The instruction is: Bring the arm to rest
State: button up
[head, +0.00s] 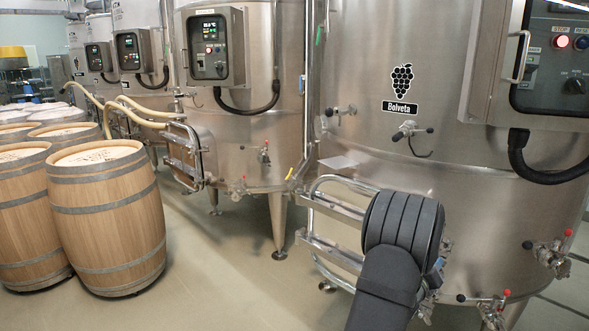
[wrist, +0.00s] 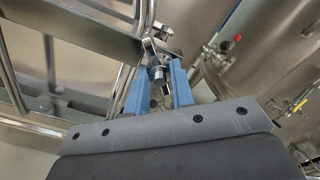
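My gripper (wrist: 160,74) shows in the wrist view as two blue fingers standing apart, with a gap between them. A dark knob with a metal clamp (wrist: 157,60), part of the hatch fittings, shows between or just beyond the fingertips. I see no finger clearly pressed on it. In the head view my dark arm stands in front of the lower part of the Bolveta vat (head: 385,150). Only a bit of blue shows at the arm's right side there, and the fingers are mostly hidden behind the arm.
A tubular hatch frame (head: 325,240) is close to the left of my arm. Valves with red knobs (head: 490,308) stick out low on the right. A control box (head: 545,60) hangs upper right. Wooden barrels (head: 108,215) stand at left. The floor (head: 215,290) between is clear.

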dwell(0.3)
jog(key=v, duration=0.9)
jog(key=w+d+n, duration=0.6)
jog(key=n, duration=0.1)
jog(key=shift+w+d+n, duration=0.3)
jog(key=shift+w+n, duration=0.05)
jog(key=shift+n, duration=0.05)
dwell(0.4)
